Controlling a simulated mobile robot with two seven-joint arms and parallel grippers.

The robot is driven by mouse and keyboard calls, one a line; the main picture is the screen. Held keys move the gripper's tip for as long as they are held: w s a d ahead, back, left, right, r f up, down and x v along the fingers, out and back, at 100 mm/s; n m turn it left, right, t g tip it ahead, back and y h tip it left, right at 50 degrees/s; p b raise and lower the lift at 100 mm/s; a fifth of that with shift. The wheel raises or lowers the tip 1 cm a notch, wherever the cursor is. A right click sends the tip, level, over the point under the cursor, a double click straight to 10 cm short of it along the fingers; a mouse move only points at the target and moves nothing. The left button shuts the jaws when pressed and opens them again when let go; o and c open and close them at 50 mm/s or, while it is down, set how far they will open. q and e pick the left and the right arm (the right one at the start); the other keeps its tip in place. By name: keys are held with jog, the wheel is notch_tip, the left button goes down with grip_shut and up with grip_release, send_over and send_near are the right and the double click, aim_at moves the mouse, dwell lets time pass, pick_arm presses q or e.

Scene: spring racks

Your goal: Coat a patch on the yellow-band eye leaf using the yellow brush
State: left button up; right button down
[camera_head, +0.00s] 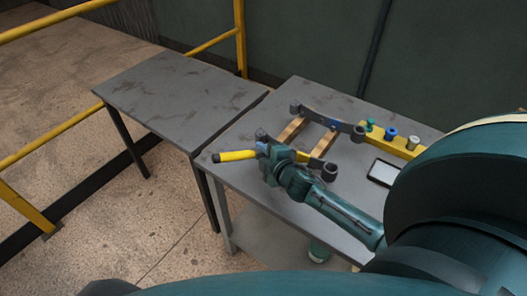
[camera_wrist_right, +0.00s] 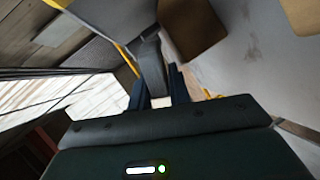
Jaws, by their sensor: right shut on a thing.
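My right gripper (camera_head: 264,151) is shut on the yellow brush (camera_head: 238,155), whose yellow length with a dark end sticks out to the left in the head view. The brush is over the near left part of the right table. In the right wrist view a grey bar-like part (camera_wrist_right: 152,65) stands between the blue fingers. A dark eye leaf (camera_head: 329,171) lies by the gripper, its middle hidden behind the gripper. A second dark leaf (camera_head: 326,119) with round eyes lies behind it. My left gripper is not in view.
Wooden blocks (camera_head: 291,130) lie under the leaves on the right table. A yellow rack (camera_head: 402,147) with green, blue and grey pieces stands at right. A flat white-topped tray (camera_head: 383,172) lies in front. The left table (camera_head: 180,95) is bare. Yellow railings run beyond it.

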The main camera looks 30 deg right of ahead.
jog(key=shift+s+a, duration=0.4)
jog(key=shift+a, duration=0.5)
jog(key=shift+s+a, duration=0.35)
jog(key=shift+a, duration=0.55)
jog(key=shift+s+a, duration=0.4)
jog(key=shift+a, duration=0.5)
jog(key=shift+s+a, duration=0.2)
jog(key=shift+a, duration=0.3)
jog(key=shift+s+a, duration=0.15)
jog(key=shift+a, duration=0.3)
jog(key=shift+s+a, duration=0.2)
jog(key=shift+a, duration=0.2)
jog(key=shift+r, duration=0.1)
